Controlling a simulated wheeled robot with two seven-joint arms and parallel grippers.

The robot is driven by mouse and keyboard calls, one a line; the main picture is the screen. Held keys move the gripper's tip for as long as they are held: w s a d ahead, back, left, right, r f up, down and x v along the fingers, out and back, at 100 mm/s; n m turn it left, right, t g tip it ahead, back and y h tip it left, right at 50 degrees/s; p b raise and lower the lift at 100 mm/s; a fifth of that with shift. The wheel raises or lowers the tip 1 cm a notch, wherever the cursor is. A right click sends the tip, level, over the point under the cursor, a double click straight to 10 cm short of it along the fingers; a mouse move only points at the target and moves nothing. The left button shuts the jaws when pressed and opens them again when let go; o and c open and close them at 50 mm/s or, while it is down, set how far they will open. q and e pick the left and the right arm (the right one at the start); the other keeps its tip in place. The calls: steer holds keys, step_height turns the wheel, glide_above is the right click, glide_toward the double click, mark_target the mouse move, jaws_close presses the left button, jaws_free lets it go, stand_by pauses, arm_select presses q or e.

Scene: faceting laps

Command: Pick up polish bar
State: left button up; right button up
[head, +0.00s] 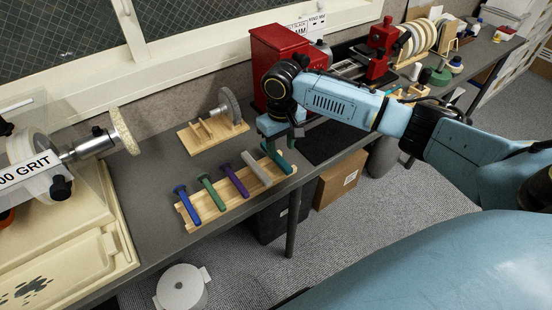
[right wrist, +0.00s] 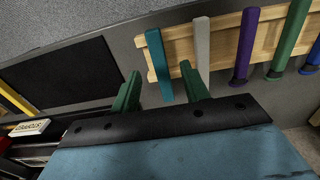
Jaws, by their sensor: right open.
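A teal bar (head: 277,158) and a pale grey bar (head: 257,168) lie side by side at the right end of a wooden rack (head: 232,212) on the grey bench. The frames do not show which is the polish bar. My right gripper (head: 284,136) is open over the rack's right end, with nothing held. In the right wrist view its two green fingers stand on either side of the teal bar (right wrist: 159,64), and the grey bar (right wrist: 202,50) lies just beyond the right finger. My left gripper is not in view.
A purple tool (head: 234,182), a green one and a blue one lie further left on the rack. A wheel on a wooden stand (head: 228,105) and a red machine (head: 280,60) stand behind. A dark flat pad (head: 328,143) lies to the right. The bench's front edge is close.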

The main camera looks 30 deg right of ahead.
mark_target(280, 160)
steer(key=f, duration=0.1)
steer(key=f+b, duration=0.1)
steer(key=f, duration=0.2)
steer(key=shift+w+f+b, duration=0.2)
steer(key=shift+w+b, duration=0.05)
steer(key=shift+b, duration=0.05)
steer(key=shift+d+f, duration=0.1)
steer(key=shift+f, duration=0.25)
steer(key=shift+c, duration=0.3)
steer(key=c, duration=0.7)
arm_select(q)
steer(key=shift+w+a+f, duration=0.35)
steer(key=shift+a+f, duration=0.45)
arm_select(e)
jaws_close()
